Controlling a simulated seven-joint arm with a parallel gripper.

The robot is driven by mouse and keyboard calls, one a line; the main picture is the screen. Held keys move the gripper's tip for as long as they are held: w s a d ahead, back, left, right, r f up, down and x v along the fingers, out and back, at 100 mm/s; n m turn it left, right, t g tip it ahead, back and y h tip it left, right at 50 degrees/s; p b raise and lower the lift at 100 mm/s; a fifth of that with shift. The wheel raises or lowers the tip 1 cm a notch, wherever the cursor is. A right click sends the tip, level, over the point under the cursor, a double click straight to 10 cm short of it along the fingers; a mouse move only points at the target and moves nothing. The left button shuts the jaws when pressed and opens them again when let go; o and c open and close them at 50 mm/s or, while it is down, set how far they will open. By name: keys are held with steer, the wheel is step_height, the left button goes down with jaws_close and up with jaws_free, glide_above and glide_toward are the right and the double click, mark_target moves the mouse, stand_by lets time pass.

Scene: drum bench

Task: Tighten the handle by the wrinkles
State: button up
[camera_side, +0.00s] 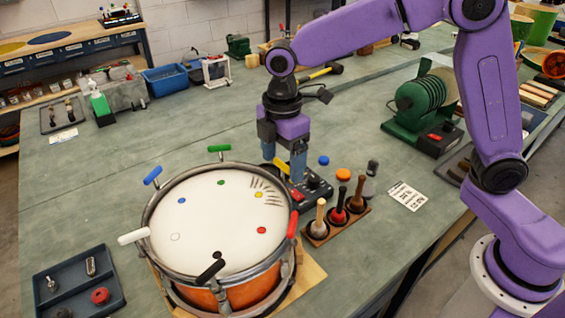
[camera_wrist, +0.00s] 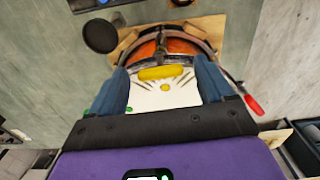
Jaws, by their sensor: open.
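The drum (camera_side: 208,222) has a white head with coloured dots and a handle at the rim by each. Dark wrinkles (camera_side: 266,187) fan out around the yellow dot (camera_side: 259,195) at the upper right of the head. The yellow handle (camera_side: 281,166) stands at that side of the rim, partly hidden by my gripper (camera_side: 289,166). In the wrist view the yellow handle (camera_wrist: 160,73) lies crosswise between the blue fingers of my gripper (camera_wrist: 163,80), with a gap at each side. The fingers are open and empty. The wrinkles (camera_wrist: 185,80) also show there.
The red handle (camera_side: 292,224) and green handle (camera_side: 219,148) flank the yellow one. A dark box with a red button (camera_side: 310,190) is just right of my gripper. A rack of mallets (camera_side: 336,220) stands right of the drum. A tray (camera_side: 80,283) lies front left.

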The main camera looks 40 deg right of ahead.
steer(key=shift+f, duration=0.75)
steer(key=c, duration=1)
steer(key=shift+c, duration=0.2)
steer(key=shift+m, duration=0.4)
steer(key=m, duration=0.3)
steer(key=shift+m, duration=2.4)
